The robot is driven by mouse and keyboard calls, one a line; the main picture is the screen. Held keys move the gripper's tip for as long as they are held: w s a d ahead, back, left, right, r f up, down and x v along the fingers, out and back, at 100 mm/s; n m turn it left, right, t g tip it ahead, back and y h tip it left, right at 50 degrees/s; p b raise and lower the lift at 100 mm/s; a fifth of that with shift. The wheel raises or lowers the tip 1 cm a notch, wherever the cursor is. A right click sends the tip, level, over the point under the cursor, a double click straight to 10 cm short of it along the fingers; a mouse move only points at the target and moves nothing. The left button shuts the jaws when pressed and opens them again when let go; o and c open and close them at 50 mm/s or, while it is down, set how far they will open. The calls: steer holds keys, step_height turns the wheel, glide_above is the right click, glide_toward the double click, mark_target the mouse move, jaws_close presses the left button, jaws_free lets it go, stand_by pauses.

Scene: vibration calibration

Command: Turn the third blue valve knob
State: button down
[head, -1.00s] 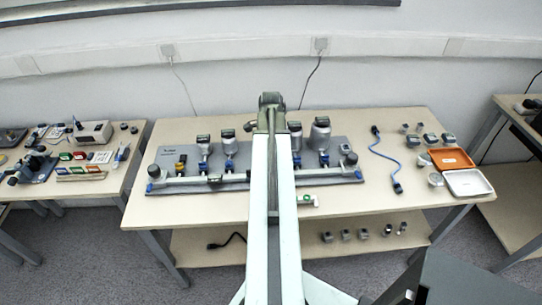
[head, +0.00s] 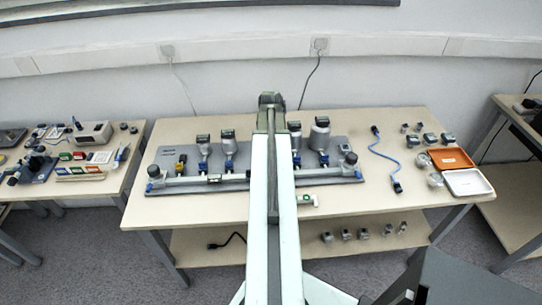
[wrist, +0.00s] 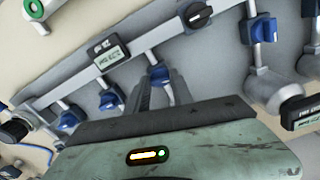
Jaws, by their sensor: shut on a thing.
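The grey valve panel (head: 340,178) lies on the middle table with a pipe and several blue knobs, among them one on the left (head: 203,166) and one on the right (head: 324,159). My arm hides the panel's middle in the head view. In the wrist view, my gripper (wrist: 161,84) is at a blue valve knob (wrist: 159,73), its two dark fingers closed on either side of it. Other blue knobs sit to the left (wrist: 109,99) and upper right (wrist: 263,29). The finger contact is partly hidden by my gripper's body.
A digital display (wrist: 111,54) and a black knob (wrist: 199,14) are close by on the pipe. A blue cable (head: 386,155), an orange tray (head: 451,159) and a white tray (head: 467,182) lie on the table's right. Grey-topped gauges stand behind the pipe.

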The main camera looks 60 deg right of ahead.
steer(key=shift+w+n, duration=0.1)
steer(key=shift+n, duration=1.4)
steer(key=c, duration=1.1)
jaws_free()
steer(key=shift+r, duration=0.2)
step_height(320, 180, up, 8)
steer(key=p, duration=0.8)
steer(key=shift+f, duration=0.25)
